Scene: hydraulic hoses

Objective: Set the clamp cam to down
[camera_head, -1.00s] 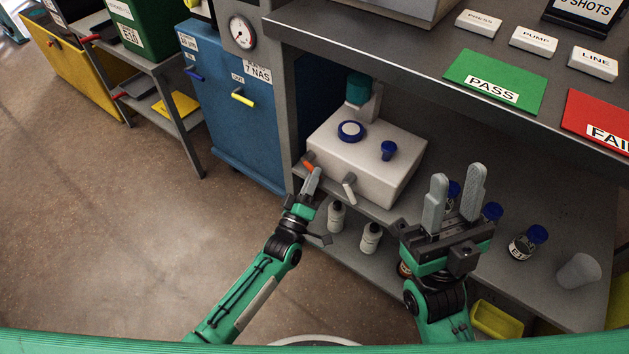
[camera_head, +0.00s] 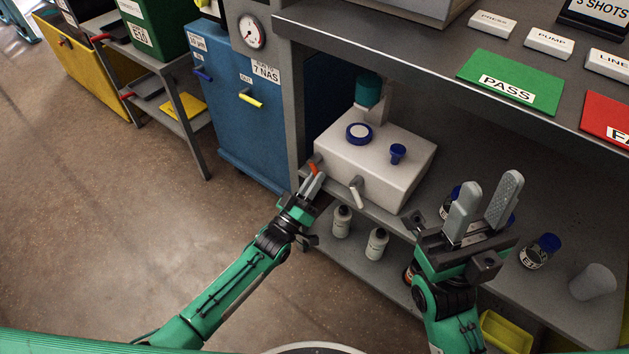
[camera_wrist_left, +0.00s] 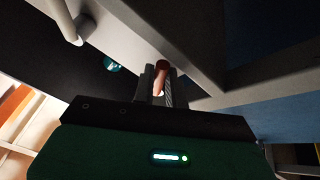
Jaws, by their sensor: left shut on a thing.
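The clamp cam appears to be the small orange-red lever (camera_head: 314,168) at the left front edge of the white box (camera_head: 375,165) on the lower shelf. My left gripper (camera_head: 311,182) reaches up to it from the front and is shut on it. In the left wrist view the lever's reddish rod (camera_wrist_left: 161,78) stands between the two fingers (camera_wrist_left: 160,90). The fingers hide part of the lever, and I cannot tell its exact setting. My right gripper (camera_head: 488,195) is open and empty in front of the shelf, right of the box.
A pale handle (camera_head: 357,190) sticks out of the box front, right of the lever. A grey shelf post (camera_head: 293,110) stands close left of my left gripper. White bottles (camera_head: 342,221) stand below. A dark bottle (camera_head: 540,251) and cup (camera_head: 593,282) are at right. The floor at left is clear.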

